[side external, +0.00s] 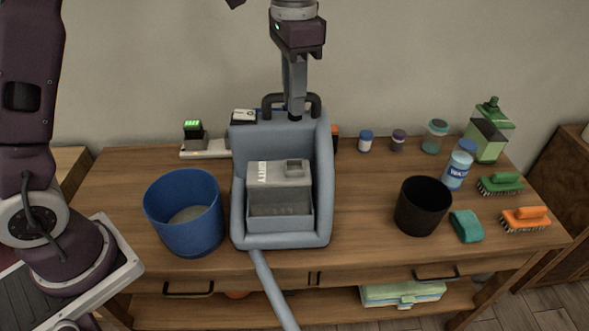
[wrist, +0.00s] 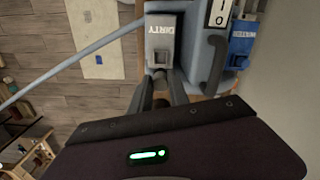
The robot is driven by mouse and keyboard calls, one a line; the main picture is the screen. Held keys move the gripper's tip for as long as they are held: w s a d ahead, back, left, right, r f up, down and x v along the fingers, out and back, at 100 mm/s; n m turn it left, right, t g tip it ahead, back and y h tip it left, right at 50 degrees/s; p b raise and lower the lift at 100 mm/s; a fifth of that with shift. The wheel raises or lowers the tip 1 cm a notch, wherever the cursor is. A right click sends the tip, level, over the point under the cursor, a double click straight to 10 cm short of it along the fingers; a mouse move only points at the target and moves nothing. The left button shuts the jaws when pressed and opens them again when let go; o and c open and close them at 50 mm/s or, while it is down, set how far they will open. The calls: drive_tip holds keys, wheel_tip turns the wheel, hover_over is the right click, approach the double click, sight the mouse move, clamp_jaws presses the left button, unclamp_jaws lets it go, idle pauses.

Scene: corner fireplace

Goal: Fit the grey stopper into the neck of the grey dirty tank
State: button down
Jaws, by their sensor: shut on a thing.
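The grey dirty tank (side external: 280,176), with white lettering, sits in the blue-grey cleaning machine (side external: 239,207). A raised square grey part shows on its top at the right; I cannot tell whether its neck is open. In the wrist view the tank (wrist: 161,45) lies just beyond the fingertips, its DIRTY label readable. My gripper (side external: 294,114) points down behind the tank, by the machine's dark handle. In the wrist view my gripper (wrist: 161,86) is shut on a small grey piece, seemingly the grey stopper (wrist: 160,76), mostly hidden between the fingers.
A blue bucket (side external: 161,221) stands left of the machine and a black bin (side external: 416,215) right. Bottles, a teal sponge (side external: 466,226) and brushes fill the table's right side. The machine's dark handle (side external: 267,104) rises close to my fingers. A hose (side external: 270,288) runs off the front.

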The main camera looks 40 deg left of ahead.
wheel_tip(320, 180, down, 12)
drive_tip(key=shift+f, duration=0.2)
drive_tip(key=shift+f, duration=0.1)
drive_tip(key=c, duration=1.3)
unclamp_jaws()
drive_tip(key=shift+o, duration=0.2)
wheel_tip(320, 180, up, 12)
drive_tip(key=shift+r, duration=0.15)
drive_tip(key=s+a+r+n+t, duration=0.25)
drive_tip(key=s+r, duration=0.25)
drive_tip(key=s, duration=0.4)
drive_tip(key=s+a+f+n+t, duration=0.1)
drive_tip(key=s+a, duration=0.1)
drive_tip(key=s, duration=0.5)
drive_tip(key=s+a+f+n+t, duration=0.1)
drive_tip(key=s+f+n+t, duration=0.1)
drive_tip(key=s, duration=0.6)
drive_tip(key=shift+s+a+f, duration=0.25)
drive_tip(key=shift+s+a, duration=0.05)
drive_tip(key=shift+a, duration=0.05)
